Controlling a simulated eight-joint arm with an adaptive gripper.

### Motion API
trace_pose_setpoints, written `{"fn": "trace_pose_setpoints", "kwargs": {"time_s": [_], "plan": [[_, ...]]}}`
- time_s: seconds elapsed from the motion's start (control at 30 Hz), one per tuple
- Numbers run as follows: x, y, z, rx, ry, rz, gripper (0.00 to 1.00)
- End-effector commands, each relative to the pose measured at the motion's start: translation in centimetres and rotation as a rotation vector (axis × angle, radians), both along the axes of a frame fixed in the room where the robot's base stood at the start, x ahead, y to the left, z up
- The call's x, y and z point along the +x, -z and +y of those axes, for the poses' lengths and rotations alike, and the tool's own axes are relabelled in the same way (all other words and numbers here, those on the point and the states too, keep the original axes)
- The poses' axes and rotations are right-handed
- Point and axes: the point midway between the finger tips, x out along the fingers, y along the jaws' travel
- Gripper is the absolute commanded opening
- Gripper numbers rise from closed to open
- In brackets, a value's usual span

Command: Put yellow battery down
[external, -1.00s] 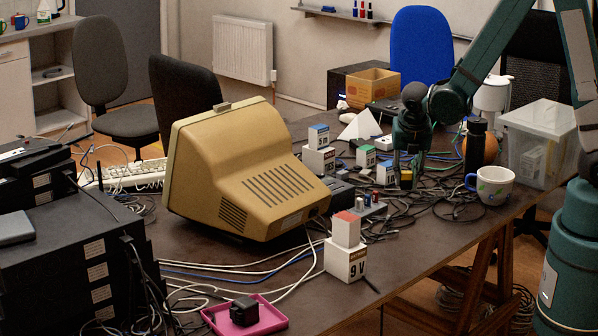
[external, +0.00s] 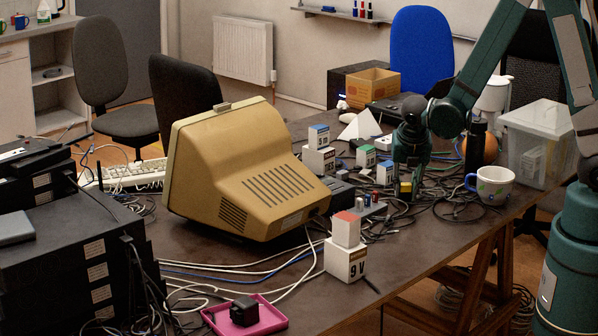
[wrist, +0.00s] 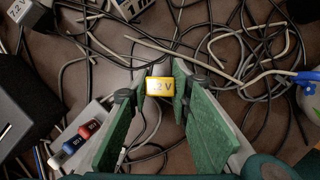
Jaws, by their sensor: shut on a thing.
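The yellow battery is a small block with a white face. In the external view the yellow battery (external: 405,188) shows at the bottom of my gripper (external: 408,180), over the tangle of cables right of the monitor. I cannot tell how high it is above the table.
Black and grey cables (wrist: 240,60) spread around the battery. A grey holder with red and blue cells (wrist: 88,130) is at lower left. A white mug (external: 493,184) stands to the right, a beige monitor (external: 235,170) to the left. Bare tabletop (external: 420,240) lies in front.

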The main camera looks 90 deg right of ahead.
Motion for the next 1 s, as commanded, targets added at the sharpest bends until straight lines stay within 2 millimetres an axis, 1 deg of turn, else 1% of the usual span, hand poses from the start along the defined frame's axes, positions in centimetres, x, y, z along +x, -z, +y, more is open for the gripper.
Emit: {"fn": "trace_pose_setpoints", "kwargs": {"time_s": [0.1, 0.13, 0.2, 0.23, 0.67, 0.87, 1.0], "plan": [[0.0, 0.4, 0.0, 0.000, 0.000, 0.000, 0.08], [0.0, 0.3, 0.0, 0.000, 0.000, 0.000, 0.24], [0.0, 0.3, 0.0, 0.000, 0.000, 0.000, 0.33], [0.0, 0.3, 0.0, 0.000, 0.000, 0.000, 0.36], [0.0, 0.1, 0.0, 0.000, 0.000, 0.000, 0.36], [0.0, -0.7, 0.2, 0.000, 0.000, 0.000, 0.36], [0.0, -1.9, 0.8, 0.000, -0.001, -0.001, 0.36]]}}
